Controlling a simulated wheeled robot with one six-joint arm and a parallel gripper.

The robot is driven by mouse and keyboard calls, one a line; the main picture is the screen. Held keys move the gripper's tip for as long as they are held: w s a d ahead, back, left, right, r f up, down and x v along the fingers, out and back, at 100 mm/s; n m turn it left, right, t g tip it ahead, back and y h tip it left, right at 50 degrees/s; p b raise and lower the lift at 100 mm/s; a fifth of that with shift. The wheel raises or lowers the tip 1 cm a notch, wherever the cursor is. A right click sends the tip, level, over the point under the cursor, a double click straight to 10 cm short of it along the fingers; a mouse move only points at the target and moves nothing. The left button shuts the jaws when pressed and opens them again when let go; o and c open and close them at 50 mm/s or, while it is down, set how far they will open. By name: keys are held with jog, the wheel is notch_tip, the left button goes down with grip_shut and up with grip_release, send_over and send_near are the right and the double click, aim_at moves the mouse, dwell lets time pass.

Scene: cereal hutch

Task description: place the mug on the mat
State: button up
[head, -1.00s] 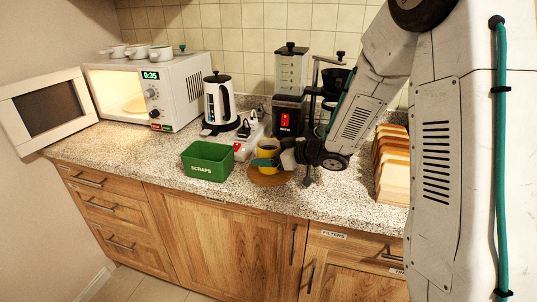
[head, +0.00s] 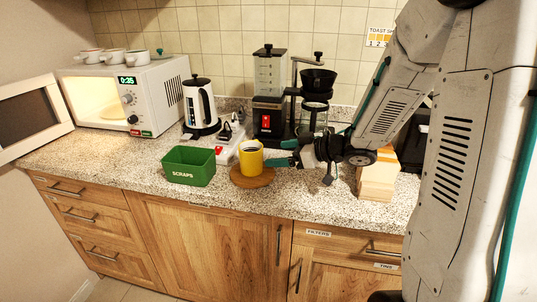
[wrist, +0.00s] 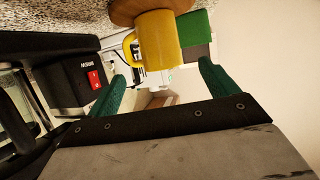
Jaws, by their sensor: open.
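A yellow mug (head: 250,158) stands upright on a round brown mat (head: 240,179) on the speckled counter. In the wrist view the mug (wrist: 158,38) shows its handle, with part of the mat (wrist: 130,10) under its base. My gripper (head: 288,153) is open and empty, to the right of the mug and apart from it. Its green fingers also show in the wrist view (wrist: 160,84), with the mug beyond them and nothing between them.
A green SCRAPS bin (head: 189,166) stands left of the mat. Behind are a white power strip (head: 228,146), a kettle (head: 200,106) and a coffee grinder (head: 269,100). A wooden block (head: 378,178) is to the right. An open microwave (head: 132,95) carries several cups.

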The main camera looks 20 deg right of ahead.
jog(key=d+r+m+t+h, duration=0.1)
jog(key=d+r+m+h, duration=0.3)
jog(key=d+r+h, duration=0.4)
jog(key=s+m+g+h, duration=0.2)
jog(key=s+m+h, duration=0.15)
jog(key=s, duration=0.35)
jog(key=s+a+g+y, duration=0.1)
jog(key=s+a+g, duration=0.3)
jog(key=s, duration=0.7)
jog(key=s+a+g+y, duration=0.1)
jog(key=s+a+g, duration=0.3)
jog(key=s+a, duration=0.3)
jog(key=s, duration=0.5)
jog(key=shift+s+a+m, duration=0.2)
jog(key=shift+s+m, duration=0.05)
jog(key=shift+m, duration=0.1)
